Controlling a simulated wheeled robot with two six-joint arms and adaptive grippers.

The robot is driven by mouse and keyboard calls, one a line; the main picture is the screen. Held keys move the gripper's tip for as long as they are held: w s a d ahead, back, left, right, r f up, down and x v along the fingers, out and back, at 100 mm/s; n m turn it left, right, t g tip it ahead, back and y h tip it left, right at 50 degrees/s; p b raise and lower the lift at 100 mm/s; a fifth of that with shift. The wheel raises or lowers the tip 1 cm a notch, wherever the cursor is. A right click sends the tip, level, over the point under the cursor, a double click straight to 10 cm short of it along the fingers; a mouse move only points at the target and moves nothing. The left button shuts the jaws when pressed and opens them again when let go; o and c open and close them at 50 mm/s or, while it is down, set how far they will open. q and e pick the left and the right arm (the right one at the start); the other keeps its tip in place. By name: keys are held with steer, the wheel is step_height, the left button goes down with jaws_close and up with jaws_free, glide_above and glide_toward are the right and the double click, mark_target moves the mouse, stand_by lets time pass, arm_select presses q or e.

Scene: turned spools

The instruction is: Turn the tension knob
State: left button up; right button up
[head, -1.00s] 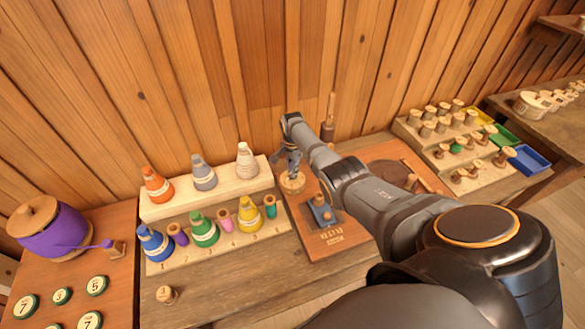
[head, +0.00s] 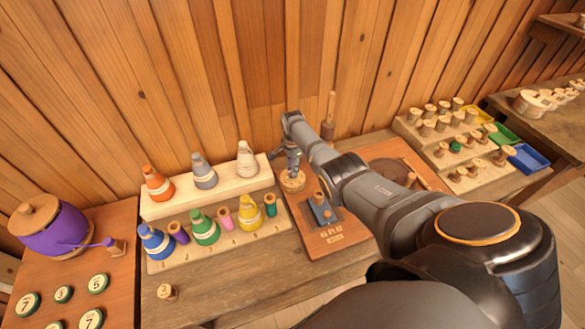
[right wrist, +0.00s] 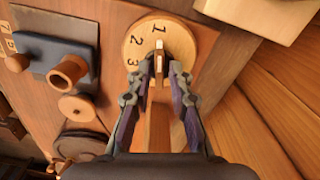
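The tension knob is a round pale wooden dial (right wrist: 172,38) marked 1, 2, 3, with a raised bar across it. It also shows in the head view (head: 292,181) on the reddish-brown board, right of the spool rack. My right gripper (right wrist: 157,72) is over the dial, with one finger on each side of the bar. Gaps show between the fingers and the bar, so it looks open. In the head view the right gripper (head: 291,168) points down just above the dial. My left gripper is not in view.
A blue block with a wooden peg (head: 322,211) stands close beside the dial on the board. The spool rack (head: 220,242) with several coloured cones is left of it. An upright wooden-handled tool (head: 329,118) stands behind. A stepped peg rack (head: 468,182) is at the right.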

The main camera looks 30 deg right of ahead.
steer(key=shift+o, duration=0.5)
steer(key=shift+r, duration=0.15)
step_height(320, 180, up, 12)
steer(key=shift+f, duration=0.2)
